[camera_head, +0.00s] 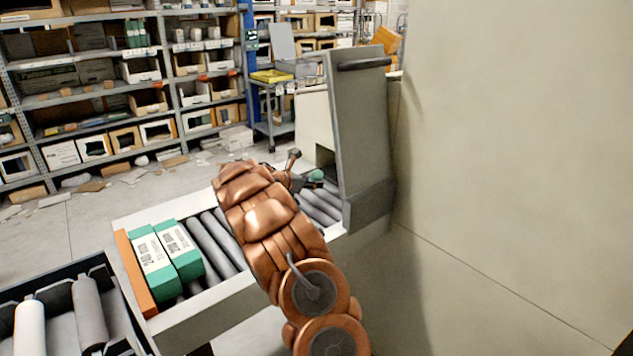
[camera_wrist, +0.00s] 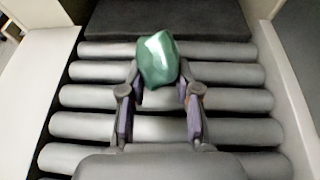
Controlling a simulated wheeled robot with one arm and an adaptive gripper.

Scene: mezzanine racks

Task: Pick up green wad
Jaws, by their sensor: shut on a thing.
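The green wad (camera_wrist: 158,60) is a small, shiny, crumpled lump. In the wrist view it sits between the fingertips of my gripper (camera_wrist: 160,85), which is shut on it, above the grey rollers. In the head view the wad (camera_head: 316,175) shows as a small green spot at the end of my copper arm, near the grey upright panel. My gripper (camera_head: 301,172) is partly hidden there by the arm. Whether the wad touches the rollers is hard to tell.
The roller conveyor (camera_head: 185,320) has pale side rails. Two green-and-white boxes (camera_head: 167,258) stand on its left end by an orange stop (camera_head: 135,273). A grey upright panel (camera_head: 358,125) rises at its right end. Shelving racks (camera_head: 120,85) stand behind; paper litters the floor.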

